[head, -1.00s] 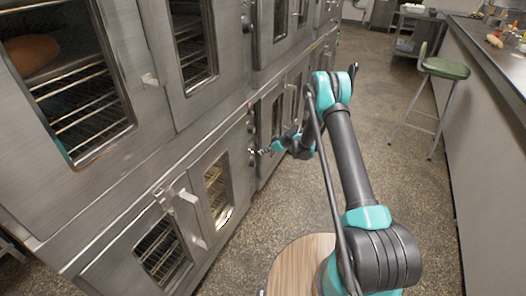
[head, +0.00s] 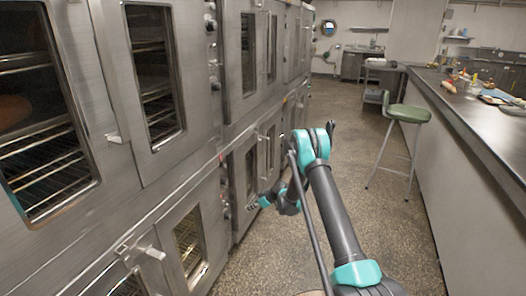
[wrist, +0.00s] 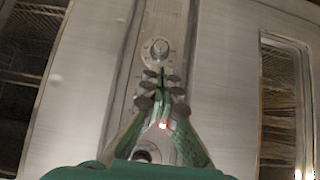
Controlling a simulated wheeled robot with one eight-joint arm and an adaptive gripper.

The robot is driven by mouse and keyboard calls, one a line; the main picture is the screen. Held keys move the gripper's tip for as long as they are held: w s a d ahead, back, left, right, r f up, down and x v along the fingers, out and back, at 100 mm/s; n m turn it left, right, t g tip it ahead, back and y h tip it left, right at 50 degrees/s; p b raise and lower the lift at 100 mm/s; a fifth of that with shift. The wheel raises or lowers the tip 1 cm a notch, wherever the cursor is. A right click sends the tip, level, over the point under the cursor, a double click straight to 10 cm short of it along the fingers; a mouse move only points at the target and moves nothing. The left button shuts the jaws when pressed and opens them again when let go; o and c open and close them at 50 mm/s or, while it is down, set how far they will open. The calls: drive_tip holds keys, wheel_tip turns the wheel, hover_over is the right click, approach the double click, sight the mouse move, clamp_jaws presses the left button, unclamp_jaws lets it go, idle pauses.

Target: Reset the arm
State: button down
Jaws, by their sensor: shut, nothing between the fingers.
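My arm (head: 335,210) reaches forward and bends to the left, towards a wall of steel ovens (head: 205,110). My gripper (head: 252,205) is small in the head view and is close to the oven fronts. In the wrist view my gripper (wrist: 162,85) shows its fingers together, with nothing held. Beyond the fingertips is a steel panel (wrist: 155,30) with a round knob (wrist: 159,48). I cannot tell whether the fingers touch the panel.
Oven doors with handles (head: 152,252) stand along the left. A green-topped stool (head: 407,113) stands to the right beside a long counter (head: 450,95) with food on it.

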drive_tip(key=s+d+r+m+h, duration=0.2)
drive_tip(key=s+d+r+m, duration=0.2)
drive_tip(key=s+d+r, duration=0.6)
drive_tip(key=s+d+r+m+h, duration=0.3)
drive_tip(key=s+d+r, duration=0.4)
drive_tip(key=r, duration=0.8)
drive_tip(key=s+d+m+h, duration=0.1)
drive_tip(key=s+d, duration=0.3)
drive_tip(key=s, duration=0.5)
drive_tip(key=s+d+r+m+h, duration=0.1)
drive_tip(key=s+d+m, duration=0.2)
drive_tip(key=s, duration=0.7)
drive_tip(key=s+d+m+t+h, duration=0.1)
drive_tip(key=s+d+m+h, duration=0.1)
drive_tip(key=s+d, duration=0.4)
drive_tip(key=s+m, duration=0.1)
drive_tip(key=s, duration=0.2)
drive_tip(key=shift+s+r, duration=0.2)
drive_tip(key=shift+s, duration=0.05)
drive_tip(key=shift+w, duration=0.1)
